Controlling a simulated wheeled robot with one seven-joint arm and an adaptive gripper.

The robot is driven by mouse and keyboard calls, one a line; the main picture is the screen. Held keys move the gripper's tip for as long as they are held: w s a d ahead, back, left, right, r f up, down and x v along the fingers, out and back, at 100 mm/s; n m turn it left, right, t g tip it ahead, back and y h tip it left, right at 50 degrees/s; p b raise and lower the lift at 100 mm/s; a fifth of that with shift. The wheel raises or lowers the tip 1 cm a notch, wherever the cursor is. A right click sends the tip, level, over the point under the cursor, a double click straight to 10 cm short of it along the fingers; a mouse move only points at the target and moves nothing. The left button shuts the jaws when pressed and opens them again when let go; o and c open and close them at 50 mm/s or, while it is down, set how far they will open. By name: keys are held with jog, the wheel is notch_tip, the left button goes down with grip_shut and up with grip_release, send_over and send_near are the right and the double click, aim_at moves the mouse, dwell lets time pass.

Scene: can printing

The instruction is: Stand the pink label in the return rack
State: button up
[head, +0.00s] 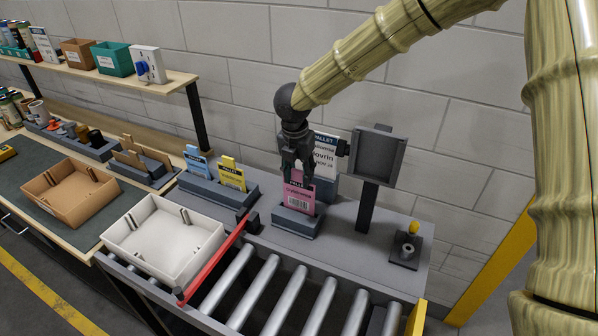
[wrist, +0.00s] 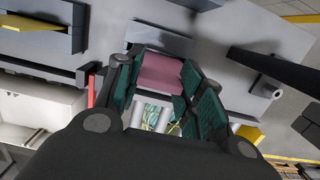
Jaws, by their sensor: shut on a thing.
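The pink label (head: 298,198) stands upright with its lower edge in a small grey holder (head: 296,226) on the bench. My gripper (head: 297,180) is over it from above and shut on its upper part, hiding the top edge. In the wrist view the pink label (wrist: 160,72) shows between the dark green fingers of my gripper (wrist: 163,88). A long grey rack (head: 237,201) stands to the left; a blue label (head: 197,163) and a yellow label (head: 231,175) stand in it. Which of the two holders is the return rack I cannot tell.
A white sign (head: 326,152) stands close behind my gripper. A dark panel on a post (head: 376,158) is at its right. A red bar (head: 213,258), a white tray (head: 165,240) and rollers (head: 285,295) lie in front. The wall is behind.

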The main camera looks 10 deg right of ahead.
jog(key=shift+f+b, duration=0.6)
jog(key=shift+f, duration=0.85)
jog(key=o, duration=1.1)
jog(key=shift+r, duration=0.1)
notch_tip(320, 180, up, 12)
jog(key=s, duration=0.1)
jog(key=shift+a, duration=0.4)
jog(key=shift+s, duration=0.1)
